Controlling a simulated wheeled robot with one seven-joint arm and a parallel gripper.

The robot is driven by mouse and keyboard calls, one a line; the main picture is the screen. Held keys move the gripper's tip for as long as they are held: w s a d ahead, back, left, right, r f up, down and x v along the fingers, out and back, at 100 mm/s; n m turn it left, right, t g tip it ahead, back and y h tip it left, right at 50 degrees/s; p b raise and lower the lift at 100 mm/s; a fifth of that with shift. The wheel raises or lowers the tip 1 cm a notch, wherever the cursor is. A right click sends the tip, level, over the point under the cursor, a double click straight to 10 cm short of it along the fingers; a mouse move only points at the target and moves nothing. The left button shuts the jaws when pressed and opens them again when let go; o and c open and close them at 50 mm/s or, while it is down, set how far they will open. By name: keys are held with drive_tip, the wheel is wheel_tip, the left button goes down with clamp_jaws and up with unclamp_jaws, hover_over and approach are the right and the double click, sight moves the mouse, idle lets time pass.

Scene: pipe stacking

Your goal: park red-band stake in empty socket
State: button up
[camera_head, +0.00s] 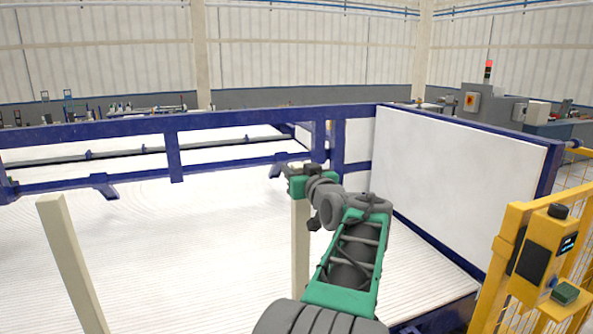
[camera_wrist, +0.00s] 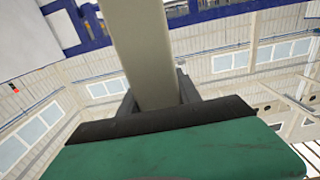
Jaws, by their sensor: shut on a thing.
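My gripper (camera_head: 290,172) is at the centre of the head view, at the end of my green and grey arm. It is shut on a beige stake (camera_head: 300,245), which hangs upright below it. In the wrist view the stake (camera_wrist: 145,50) runs between the two dark jaws (camera_wrist: 157,92). No red band shows on its visible part. A second beige stake (camera_head: 72,260) stands at the left of the head view, slightly tilted in the picture, also with no band visible. The stakes' lower ends and any socket are out of view or hidden.
A blue frame (camera_head: 174,150) runs behind a pale ribbed floor (camera_head: 190,230). A white panel (camera_head: 460,180) closes the right side. A yellow post with a control box (camera_head: 540,250) stands at the front right. The floor between the two stakes looks clear.

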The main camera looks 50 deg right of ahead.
clamp_jaws()
wheel_tip(320, 180, up, 21)
drive_tip(key=p, duration=0.9)
idle(1.2)
drive_tip(key=shift+r, duration=0.1)
